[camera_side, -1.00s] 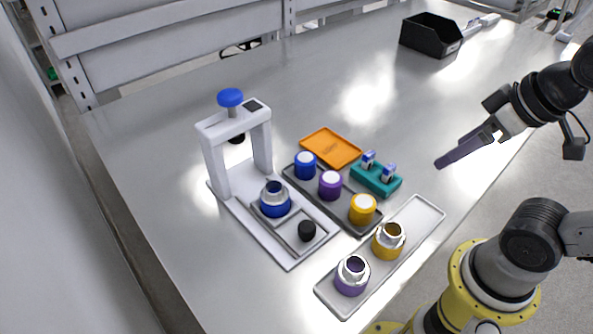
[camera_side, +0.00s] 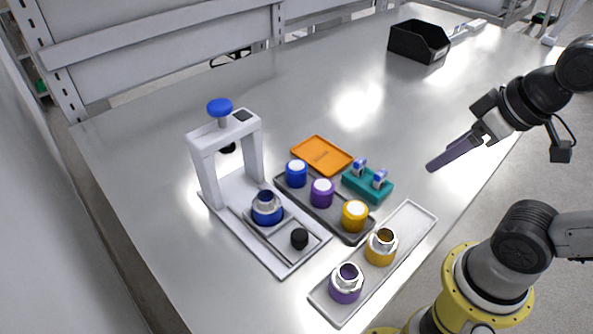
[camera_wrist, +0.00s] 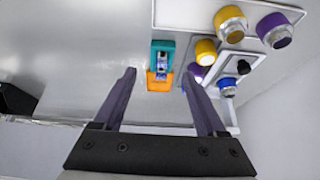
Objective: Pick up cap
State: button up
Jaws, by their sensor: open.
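Three round caps with white tops stand in a dark grey tray (camera_side: 339,228): a blue cap (camera_side: 296,174), a purple cap (camera_side: 322,193) and a yellow cap (camera_side: 354,216). The yellow cap (camera_wrist: 205,52) and part of the purple cap (camera_wrist: 197,71) also show in the wrist view, near the right finger. A small black knob-like piece (camera_side: 299,238) sits on the white press base. My gripper (camera_side: 430,167) is well above the table, to the right of the caps. In the wrist view my gripper (camera_wrist: 158,74) has its fingers wide apart with nothing between them.
A white press (camera_side: 224,128) with a blue knob stands left, a blue ringed fitting (camera_side: 266,209) on its base. A light tray (camera_side: 411,229) holds yellow (camera_side: 381,247) and purple (camera_side: 345,284) fittings. A teal holder (camera_side: 367,187), orange tray (camera_side: 321,156) and black bin (camera_side: 418,41) are behind.

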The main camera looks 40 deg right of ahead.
jog(key=w+a+r+m+g, duration=0.2)
jog(key=w+r+m, duration=0.7)
jog(key=m, duration=0.8)
jog(key=m+g, duration=0.4)
jog(key=m, duration=0.1)
send_over(297, 165)
jog(key=f, duration=1.6)
jog(key=shift+s+d+f, duration=0.1)
jog(key=shift+d+f, duration=0.15)
jog(key=shift+f, duration=0.1)
jog(key=shift+a+f, duration=0.15)
jog(key=shift+f, duration=1.4)
jog(key=shift+a+f, duration=0.1)
jog(key=shift+f, duration=1.4)
jog(key=c, duration=1.1)
